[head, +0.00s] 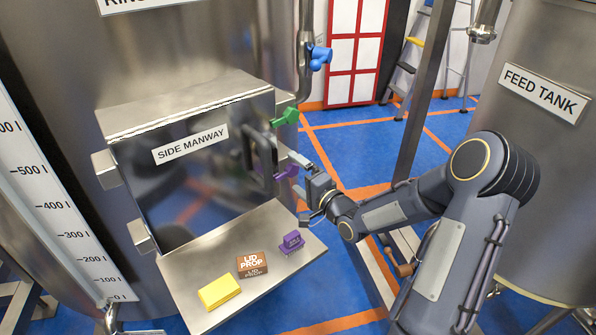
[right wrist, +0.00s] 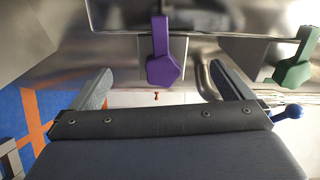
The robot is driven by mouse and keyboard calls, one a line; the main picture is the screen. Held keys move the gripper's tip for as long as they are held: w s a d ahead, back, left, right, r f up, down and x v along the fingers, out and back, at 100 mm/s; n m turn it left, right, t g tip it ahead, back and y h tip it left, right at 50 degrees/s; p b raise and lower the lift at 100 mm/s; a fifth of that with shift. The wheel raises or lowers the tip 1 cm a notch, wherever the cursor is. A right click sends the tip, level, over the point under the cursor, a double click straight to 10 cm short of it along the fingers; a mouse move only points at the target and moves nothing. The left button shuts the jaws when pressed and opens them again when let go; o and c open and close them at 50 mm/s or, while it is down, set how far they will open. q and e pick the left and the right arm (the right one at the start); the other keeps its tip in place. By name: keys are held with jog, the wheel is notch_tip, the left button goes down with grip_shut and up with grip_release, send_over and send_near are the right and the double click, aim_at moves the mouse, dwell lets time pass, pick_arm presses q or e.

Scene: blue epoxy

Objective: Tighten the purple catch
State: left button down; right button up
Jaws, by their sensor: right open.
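The purple catch (head: 287,172) is on the right edge of the side manway door (head: 190,190), below a green catch (head: 285,117). In the right wrist view the purple catch (right wrist: 165,58) hangs down from the door edge, ahead of and between the open fingers. My right gripper (head: 303,189) is open and empty, close to the purple catch; I cannot tell whether it touches. The right wrist view shows its two fingers (right wrist: 163,88) spread wide. My left gripper is not in view.
A dark door handle (head: 262,152) is left of the catches. A feed tank (head: 545,150) stands at the right.

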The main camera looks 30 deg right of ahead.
jog(key=s, duration=0.4)
jog(key=s+d, duration=0.1)
jog(key=shift+s, duration=0.4)
